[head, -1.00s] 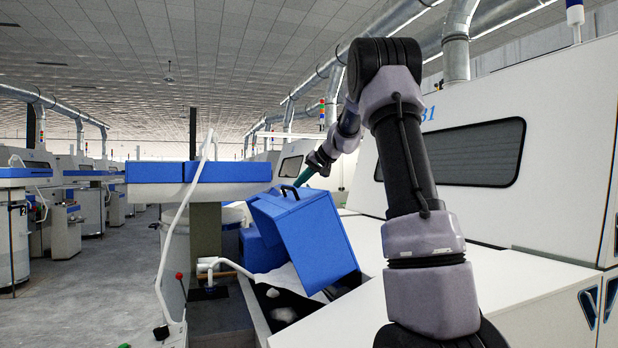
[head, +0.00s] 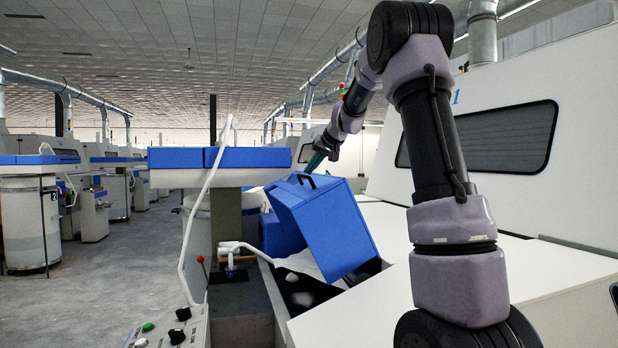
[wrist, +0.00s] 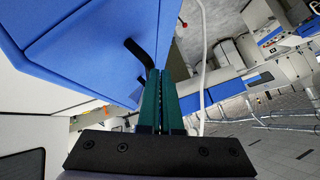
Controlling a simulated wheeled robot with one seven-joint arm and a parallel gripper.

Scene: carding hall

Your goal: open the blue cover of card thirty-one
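The blue cover (head: 325,232) of the card is swung up and tilted over a dark opening with white fibre in it. Its black bar handle (head: 305,180) is at the upper edge. The number on the white machine (head: 575,95) is mostly hidden by my arm; only a "1" shows. My gripper (head: 315,163) is at the handle, partly hidden behind the cover's top.
A white post (head: 207,190) with a bent pipe and a red-knobbed lever (head: 200,260) stand left of the opening. A control panel (head: 165,335) is at the bottom. A blue-edged ledge (head: 220,158) lies behind. The aisle floor (head: 95,285) at left is clear.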

